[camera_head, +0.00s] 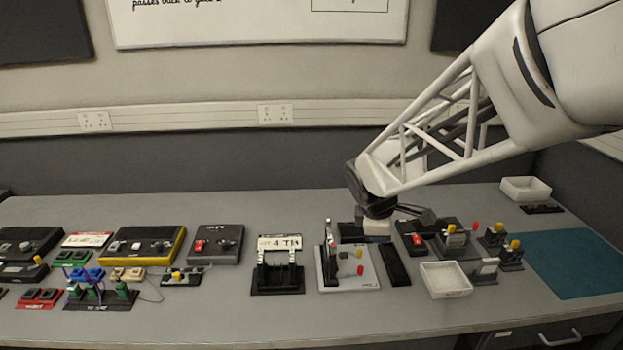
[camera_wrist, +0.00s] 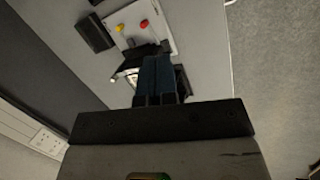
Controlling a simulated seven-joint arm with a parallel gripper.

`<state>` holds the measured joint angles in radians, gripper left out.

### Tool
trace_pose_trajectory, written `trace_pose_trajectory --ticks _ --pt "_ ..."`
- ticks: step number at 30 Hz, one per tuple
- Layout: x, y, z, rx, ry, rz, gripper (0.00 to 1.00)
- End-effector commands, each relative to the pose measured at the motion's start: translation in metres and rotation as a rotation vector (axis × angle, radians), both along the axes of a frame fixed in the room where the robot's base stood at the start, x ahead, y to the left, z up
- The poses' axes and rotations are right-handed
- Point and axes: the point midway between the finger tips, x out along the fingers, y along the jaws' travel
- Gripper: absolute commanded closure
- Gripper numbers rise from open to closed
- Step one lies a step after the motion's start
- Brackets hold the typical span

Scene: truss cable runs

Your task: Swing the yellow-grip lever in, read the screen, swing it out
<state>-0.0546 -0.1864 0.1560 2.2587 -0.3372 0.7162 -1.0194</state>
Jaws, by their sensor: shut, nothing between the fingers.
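A white panel (camera_head: 366,280) on the bench carries a yellow grip (camera_head: 357,254) and a red grip (camera_head: 360,270). An upright dark and white part stands at its left side. The wrist view also shows the panel (camera_wrist: 165,25) at the top, with the yellow grip (camera_wrist: 120,28) and the red grip (camera_wrist: 144,23) side by side. My gripper (camera_wrist: 158,65) is shut and empty, its fingertips below the panel and apart from both grips in that picture. In the head view its dark end is above and behind the panel. No screen reading is legible.
A black stand with a white lettered card (camera_head: 280,242) is left of the panel. A white tray (camera_head: 445,279) and several small fixtures with yellow knobs (camera_head: 498,227) are on the right. Dark boxes and cabled blocks fill the left. The bench front is clear.

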Motion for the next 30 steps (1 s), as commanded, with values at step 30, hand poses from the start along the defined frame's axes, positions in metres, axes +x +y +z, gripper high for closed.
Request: trace_pose_trajectory --ticks 30 --pt "0.152 0.026 -0.114 -0.283 0.193 0.889 1.00"
